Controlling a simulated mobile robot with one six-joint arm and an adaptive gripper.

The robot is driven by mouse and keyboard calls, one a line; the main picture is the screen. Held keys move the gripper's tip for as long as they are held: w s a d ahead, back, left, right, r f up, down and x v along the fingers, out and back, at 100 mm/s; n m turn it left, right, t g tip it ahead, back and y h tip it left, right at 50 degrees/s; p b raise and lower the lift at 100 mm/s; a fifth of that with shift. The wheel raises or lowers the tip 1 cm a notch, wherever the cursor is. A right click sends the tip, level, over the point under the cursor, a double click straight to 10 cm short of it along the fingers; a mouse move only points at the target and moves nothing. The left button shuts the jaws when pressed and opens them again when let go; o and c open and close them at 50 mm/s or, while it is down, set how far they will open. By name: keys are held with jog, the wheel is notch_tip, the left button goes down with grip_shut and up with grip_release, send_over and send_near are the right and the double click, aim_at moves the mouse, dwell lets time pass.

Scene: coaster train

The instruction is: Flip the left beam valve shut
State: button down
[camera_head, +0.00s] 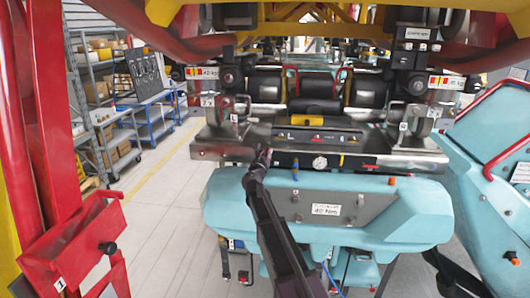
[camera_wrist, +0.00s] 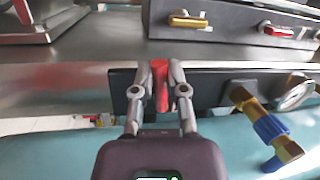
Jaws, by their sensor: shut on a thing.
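The red valve handle (camera_wrist: 160,88) stands upright in front of a dark plate (camera_wrist: 122,92) on the front of the metal beam (camera_head: 215,147). My gripper (camera_wrist: 161,72) is shut on this handle, with one finger on each side of it. In the head view my gripper (camera_head: 263,156) reaches the left part of the beam's front, and the handle cannot be made out there. The valve body behind the fingers is mostly hidden.
Right of my gripper are a brass fitting with a blue sleeve (camera_wrist: 266,128) and a round gauge (camera_wrist: 297,94). A dark box with a yellow lever (camera_wrist: 190,21) and a red lever (camera_wrist: 278,31) sits above. A teal cover (camera_head: 230,200) lies below the beam.

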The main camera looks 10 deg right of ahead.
jog(key=shift+d+m, duration=0.35)
jog(key=shift+m, duration=0.75)
jog(key=c, duration=0.7)
grip_release()
jog(key=shift+o, duration=0.2)
jog(key=shift+a, duration=0.1)
